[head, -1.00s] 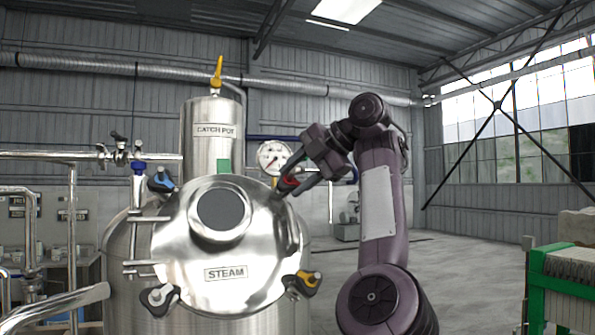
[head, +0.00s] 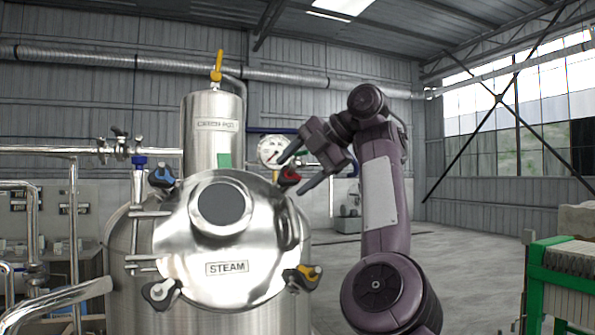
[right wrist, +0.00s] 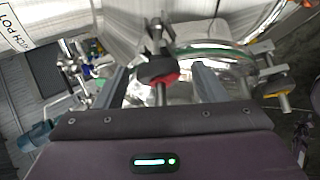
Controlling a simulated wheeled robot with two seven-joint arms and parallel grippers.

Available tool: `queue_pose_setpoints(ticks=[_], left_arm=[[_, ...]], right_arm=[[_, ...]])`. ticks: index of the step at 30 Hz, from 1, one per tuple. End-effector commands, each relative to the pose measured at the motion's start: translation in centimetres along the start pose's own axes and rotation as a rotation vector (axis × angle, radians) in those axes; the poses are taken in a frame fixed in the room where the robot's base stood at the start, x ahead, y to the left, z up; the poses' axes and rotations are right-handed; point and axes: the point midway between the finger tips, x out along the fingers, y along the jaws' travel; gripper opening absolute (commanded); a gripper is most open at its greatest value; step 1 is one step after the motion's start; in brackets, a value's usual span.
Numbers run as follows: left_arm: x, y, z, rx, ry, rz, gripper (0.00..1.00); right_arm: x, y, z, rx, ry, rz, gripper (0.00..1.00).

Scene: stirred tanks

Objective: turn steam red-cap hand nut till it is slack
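The steam tank lid (head: 180,235) is a shiny round steel cover with a STEAM label and a dark round sight glass, in the middle left of the head view. The red-cap hand nut (head: 289,177) is at its upper right edge. My right gripper (head: 302,168) is open there, one finger above the nut and one below right. In the right wrist view the red-cap nut (right wrist: 162,72) on its bolt stands between the two spread fingers, with a gap on each side. I cannot tell how tight the nut is. My left gripper is not in view.
A pressure gauge (head: 272,151) and the catch pot (head: 212,130) stand behind. A green-framed rack (head: 537,285) is at right. The floor between is clear.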

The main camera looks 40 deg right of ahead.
Motion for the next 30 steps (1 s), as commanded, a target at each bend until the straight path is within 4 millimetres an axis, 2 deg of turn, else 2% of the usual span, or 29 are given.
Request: queue_pose_setpoints(ticks=[5,8,19,24,30], left_arm=[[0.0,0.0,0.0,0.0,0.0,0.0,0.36],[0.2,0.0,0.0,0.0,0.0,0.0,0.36],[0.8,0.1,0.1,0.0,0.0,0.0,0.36],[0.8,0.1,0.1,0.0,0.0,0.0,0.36],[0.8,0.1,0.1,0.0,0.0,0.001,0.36]], right_arm=[[-0.1,0.0,0.0,0.0,0.0,0.001,0.64],[-1.0,0.0,0.0,-0.001,-0.001,0.002,0.64],[-6.9,0.0,0.0,0.0,-0.001,0.002,0.64],[-7.8,0.0,0.0,0.001,0.0,0.0,0.64],[-7.8,0.0,0.0,0.001,0.0,0.0,0.64]])
